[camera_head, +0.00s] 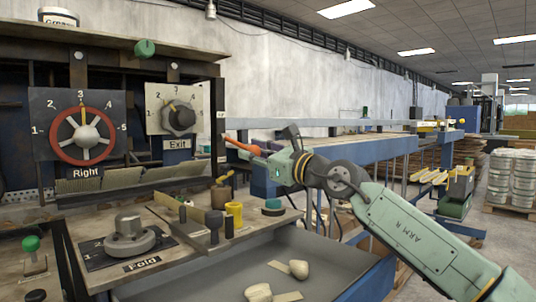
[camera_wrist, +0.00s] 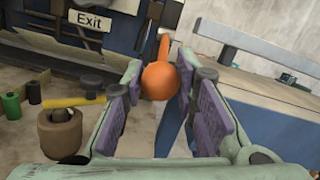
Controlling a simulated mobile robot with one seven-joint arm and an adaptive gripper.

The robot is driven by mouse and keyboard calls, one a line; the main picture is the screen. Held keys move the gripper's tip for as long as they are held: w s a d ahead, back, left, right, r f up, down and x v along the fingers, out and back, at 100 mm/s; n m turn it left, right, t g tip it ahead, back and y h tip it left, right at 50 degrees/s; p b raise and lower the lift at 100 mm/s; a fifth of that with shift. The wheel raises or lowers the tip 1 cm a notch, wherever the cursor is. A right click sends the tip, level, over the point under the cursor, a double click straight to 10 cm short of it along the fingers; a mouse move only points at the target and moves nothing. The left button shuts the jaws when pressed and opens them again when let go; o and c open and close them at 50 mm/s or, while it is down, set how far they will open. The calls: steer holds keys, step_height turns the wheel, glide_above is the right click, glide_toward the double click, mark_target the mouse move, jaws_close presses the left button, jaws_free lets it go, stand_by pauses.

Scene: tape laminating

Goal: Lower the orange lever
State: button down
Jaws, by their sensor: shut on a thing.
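The orange lever (camera_head: 240,144) sticks out toward my gripper in the head view, its shaft sloping gently down to the right to a round knob. My gripper (camera_head: 262,156) is at the knob end of the lever. In the wrist view the orange ball knob (camera_wrist: 159,80) sits between the two purple-padded fingers of my gripper (camera_wrist: 160,92), with the lever's shaft (camera_wrist: 164,45) rising behind it. The fingers are closed in around the knob. The lever's pivot is not clear in either view.
A panel with the red Right dial (camera_head: 86,134) and an Exit dial (camera_head: 178,117) stands at left. A blue conveyor frame (camera_head: 390,152) runs behind my arm.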

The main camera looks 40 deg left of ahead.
steer(key=shift+a+f, duration=0.1)
steer(key=shift+f, duration=0.1)
steer(key=shift+s, duration=0.1)
steer(key=c, duration=1.3)
jaws_free()
steer(key=d, duration=0.4)
steer(key=d+f, duration=0.1)
steer(key=d, duration=0.7)
steer(key=shift+s+f, duration=0.15)
steer(key=shift+f, duration=0.15)
steer(key=shift+a, duration=0.1)
